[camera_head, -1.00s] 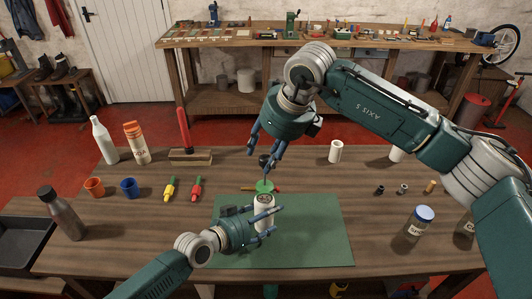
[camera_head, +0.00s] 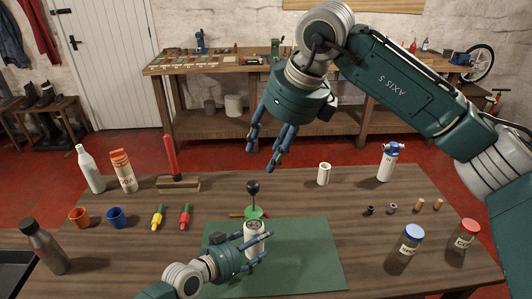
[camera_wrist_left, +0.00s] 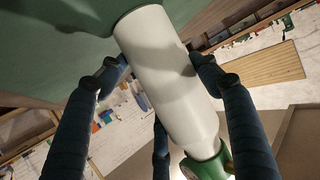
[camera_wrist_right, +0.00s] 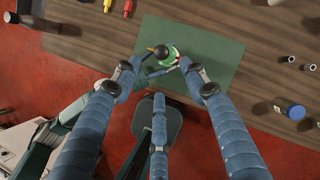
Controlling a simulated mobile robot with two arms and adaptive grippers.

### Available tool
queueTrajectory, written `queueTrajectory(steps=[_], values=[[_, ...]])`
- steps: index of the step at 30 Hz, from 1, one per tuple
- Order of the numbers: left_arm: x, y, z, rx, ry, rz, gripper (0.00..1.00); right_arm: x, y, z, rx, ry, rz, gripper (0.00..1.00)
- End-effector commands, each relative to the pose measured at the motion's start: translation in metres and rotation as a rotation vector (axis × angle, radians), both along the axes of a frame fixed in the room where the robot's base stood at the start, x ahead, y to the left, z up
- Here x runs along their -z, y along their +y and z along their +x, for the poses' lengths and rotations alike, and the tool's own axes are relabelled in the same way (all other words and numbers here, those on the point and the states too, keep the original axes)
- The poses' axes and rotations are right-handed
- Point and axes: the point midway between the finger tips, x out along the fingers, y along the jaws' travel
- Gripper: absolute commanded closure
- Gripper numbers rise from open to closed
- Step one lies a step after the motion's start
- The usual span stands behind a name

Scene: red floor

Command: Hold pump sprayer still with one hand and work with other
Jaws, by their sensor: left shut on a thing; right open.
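The pump sprayer (camera_head: 254,228) stands upright on the green mat (camera_head: 312,262). It has a white body, a green collar and a black ball knob on a raised rod. My left gripper (camera_head: 262,246) is shut around the white body from the side. In the left wrist view the white body (camera_wrist_left: 168,75) lies between the fingers, with its green top at lower right. My right gripper (camera_head: 262,152) is open and empty, above and apart from the knob. The right wrist view shows the knob (camera_wrist_right: 163,52) between and beyond the open fingers.
A dark bottle (camera_head: 44,247) is at far left. Jars (camera_head: 408,247) stand at right.

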Motion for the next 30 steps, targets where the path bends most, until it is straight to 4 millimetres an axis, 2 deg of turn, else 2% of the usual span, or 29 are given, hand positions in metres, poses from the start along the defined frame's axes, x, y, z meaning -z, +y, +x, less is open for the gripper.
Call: queueTrajectory(steps=[7, 11, 18, 21, 26, 30], values=[[0.002, 0.001, 0.000, 0.000, 0.001, 0.003, 0.77, 0.003, 0.001, -0.001, 0.001, 0.008, 0.011, 0.56], [0.001, 0.001, 0.000, -0.001, 0.001, 0.003, 0.77, 0.018, 0.011, -0.007, 0.010, 0.065, 0.088, 0.56], [0.001, 0.001, 0.000, -0.001, 0.000, 0.002, 0.77, 0.060, 0.045, -0.033, 0.101, 0.314, 0.439, 0.56], [0.001, 0.001, 0.000, -0.001, 0.000, 0.003, 0.77, 0.070, 0.054, -0.041, 0.172, 0.431, 0.602, 0.56], [0.001, 0.001, 0.001, -0.001, -0.001, 0.003, 0.77, 0.081, 0.054, -0.047, 0.317, 0.612, 0.850, 0.56], [0.000, 0.001, 0.001, -0.001, -0.001, 0.003, 0.77, 0.089, 0.041, -0.044, 0.471, 0.762, 1.052, 0.56]])
